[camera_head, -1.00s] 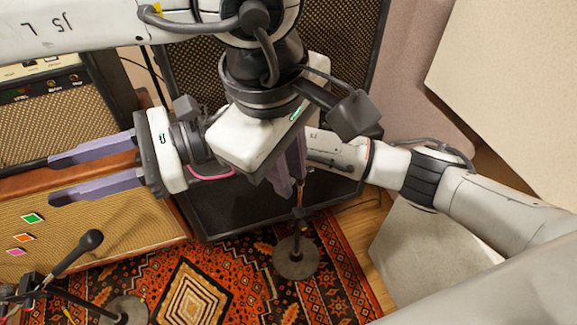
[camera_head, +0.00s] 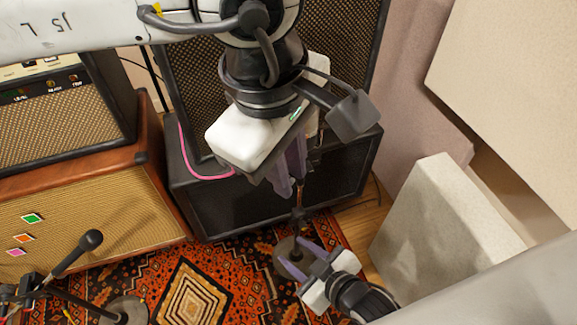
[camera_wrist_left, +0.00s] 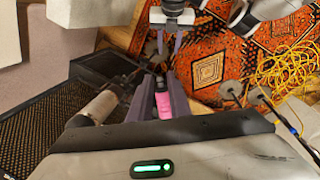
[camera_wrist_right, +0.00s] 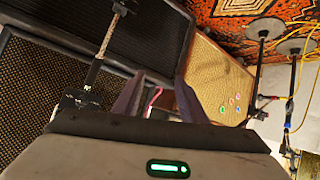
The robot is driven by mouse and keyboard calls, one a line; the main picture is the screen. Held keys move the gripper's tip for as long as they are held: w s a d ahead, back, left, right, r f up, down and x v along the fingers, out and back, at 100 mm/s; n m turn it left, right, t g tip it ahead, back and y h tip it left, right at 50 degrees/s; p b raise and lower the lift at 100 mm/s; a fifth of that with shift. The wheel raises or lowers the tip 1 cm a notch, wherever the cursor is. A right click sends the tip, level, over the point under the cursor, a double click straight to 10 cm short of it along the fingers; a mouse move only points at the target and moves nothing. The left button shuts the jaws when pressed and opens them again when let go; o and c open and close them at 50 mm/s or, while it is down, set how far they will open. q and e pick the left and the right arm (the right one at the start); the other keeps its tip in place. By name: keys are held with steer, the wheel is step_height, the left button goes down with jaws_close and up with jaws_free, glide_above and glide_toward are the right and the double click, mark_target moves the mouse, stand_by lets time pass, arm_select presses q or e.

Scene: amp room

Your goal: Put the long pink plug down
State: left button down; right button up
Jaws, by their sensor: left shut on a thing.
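My left gripper (camera_head: 288,185) points down in front of the black speaker cabinet. In the left wrist view, it is shut on the long pink plug (camera_wrist_left: 162,103), whose bright pink body shows between the purple fingers. In the head view the plug itself is hidden by the gripper; a pink cable (camera_head: 204,176) runs from behind the wrist to the left and up along the cabinet. My right gripper (camera_head: 300,262) is low, over the rug, with its fingers apart. It looks empty in the right wrist view (camera_wrist_right: 157,95), with a bit of pink beyond the fingers.
A brown amp (camera_head: 90,215) with coloured tags on its front stands at left, with another amp head (camera_head: 60,110) on top. The black cabinet (camera_head: 280,195) stands behind my left gripper. A microphone (camera_head: 92,240) is at lower left. A pale panel (camera_head: 445,215) is at right.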

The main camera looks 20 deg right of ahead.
arm_select(q)
steer(key=w+a+f+m, duration=0.2)
steer(key=w+a, duration=0.1)
steer(key=a, duration=0.4)
steer(key=w+a+f+m, duration=0.1)
steer(key=w+a, duration=0.1)
steer(key=a, duration=0.4)
arm_select(e)
steer(key=s+d+f+m+g, duration=0.2)
steer(key=s+d+f+m, duration=0.1)
steer(key=s, duration=0.4)
steer(key=shift+f+m+h, duration=0.35)
steer(key=shift+m+h, duration=0.05)
arm_select(q)
steer(key=s+a+f+m, duration=0.1)
steer(key=a+f+m, duration=0.1)
steer(key=a, duration=0.6)
steer(key=s+a+f+m+g, duration=0.1)
steer(key=a+f, duration=0.3)
steer(key=a, duration=0.5)
steer(key=shift+s+a+m, duration=0.2)
steer(key=shift+m, duration=0.4)
arm_select(e)
steer(key=shift+d, duration=0.1)
steer(key=shift+c, duration=0.4)
steer(key=shift+c, duration=0.5)
arm_select(q)
steer(key=shift+w, duration=0.1)
